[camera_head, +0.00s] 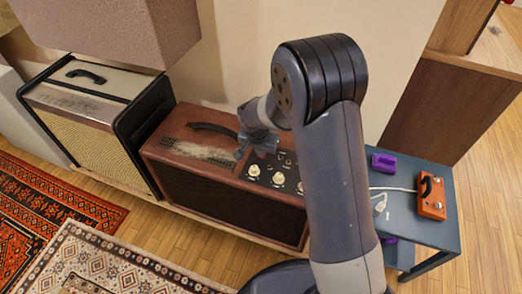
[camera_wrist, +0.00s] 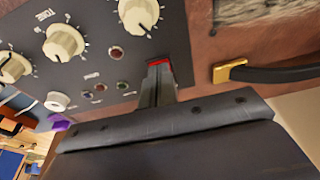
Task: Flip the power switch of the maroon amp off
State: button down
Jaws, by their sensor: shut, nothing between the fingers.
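A red switch (camera_wrist: 158,62) sits near the panel edge there, mostly covered by my fingertips. My gripper (camera_wrist: 159,76) is shut and empty, its tips at or against the switch. In the head view my gripper (camera_head: 257,150) is above the panel's left end. Which way the switch is tipped is hidden.
The amp's black handle (camera_wrist: 280,74) with a brass end lies right of my fingers. A cream amp (camera_head: 95,105) stands left. A blue-grey table (camera_head: 415,222) at right holds an orange pedal (camera_head: 431,200) and a purple object (camera_head: 384,163). Rugs cover the floor at lower left.

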jog(key=shift+w+d+r, duration=0.15)
jog(key=shift+w, duration=0.2)
jog(key=shift+w+d+r, duration=0.1)
jog(key=shift+w, duration=0.25)
jog(key=shift+r+p, duration=0.55)
jog(key=shift+p, duration=0.05)
jog(key=p+v, duration=0.2)
jog(key=v, duration=0.1)
jog(key=shift+w+d, duration=0.15)
jog(key=shift+w, duration=0.05)
jog(key=s+a+r+p, duration=0.1)
jog(key=s+r, duration=0.3)
jog(key=r, duration=0.5)
jog(key=shift+s+a+p, duration=0.25)
jog(key=shift+a+p, duration=0.1)
jog(key=shift+a, duration=0.05)
jog(key=shift+f, duration=0.15)
